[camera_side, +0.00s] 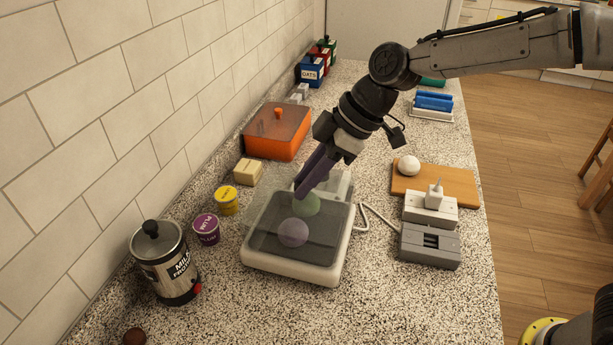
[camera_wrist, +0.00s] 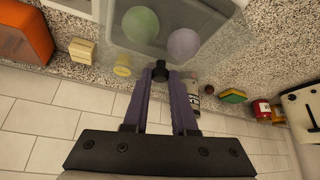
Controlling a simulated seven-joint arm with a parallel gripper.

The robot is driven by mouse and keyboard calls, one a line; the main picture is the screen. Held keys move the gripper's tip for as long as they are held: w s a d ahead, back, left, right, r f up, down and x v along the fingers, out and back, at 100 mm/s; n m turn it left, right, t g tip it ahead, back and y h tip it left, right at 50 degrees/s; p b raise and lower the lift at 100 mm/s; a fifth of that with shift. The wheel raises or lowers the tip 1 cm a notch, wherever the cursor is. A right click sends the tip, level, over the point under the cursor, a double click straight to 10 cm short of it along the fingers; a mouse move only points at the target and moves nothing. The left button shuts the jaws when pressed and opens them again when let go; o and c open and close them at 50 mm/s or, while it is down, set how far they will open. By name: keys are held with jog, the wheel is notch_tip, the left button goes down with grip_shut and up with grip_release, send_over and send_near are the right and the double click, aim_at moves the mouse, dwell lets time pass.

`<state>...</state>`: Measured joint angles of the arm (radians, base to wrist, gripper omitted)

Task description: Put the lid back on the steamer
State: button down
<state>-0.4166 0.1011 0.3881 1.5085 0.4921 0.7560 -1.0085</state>
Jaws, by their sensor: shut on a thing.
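The steamer (camera_side: 292,272) is a white, rounded box with a dark basin, on the counter in the middle of the side view. A green ball (camera_side: 305,203) and a purple ball (camera_side: 293,232) show in it. The lid (camera_side: 262,200) is a clear pane, seen faintly over the steamer's left and back part. My gripper (camera_side: 302,188) has purple fingers, above the steamer's back left. In the wrist view my gripper (camera_wrist: 160,82) is shut on the lid's black knob (camera_wrist: 159,69). Both balls show through the lid there. I cannot tell whether the lid touches the rim.
An orange box (camera_side: 277,132), a butter block (camera_side: 248,172), a yellow tub (camera_side: 227,200), a plum tub (camera_side: 206,229) and a milk canister (camera_side: 166,262) line the wall. A grey-white appliance (camera_side: 430,228) and a wooden board (camera_side: 438,184) stand at right.

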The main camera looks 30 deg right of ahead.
dwell(0.8)
jog(key=shift+c, duration=0.8)
grip_release()
jog(key=shift+f, duration=0.1)
jog(key=shift+r, duration=3.55)
grip_shut()
jog(key=shift+f, duration=0.2)
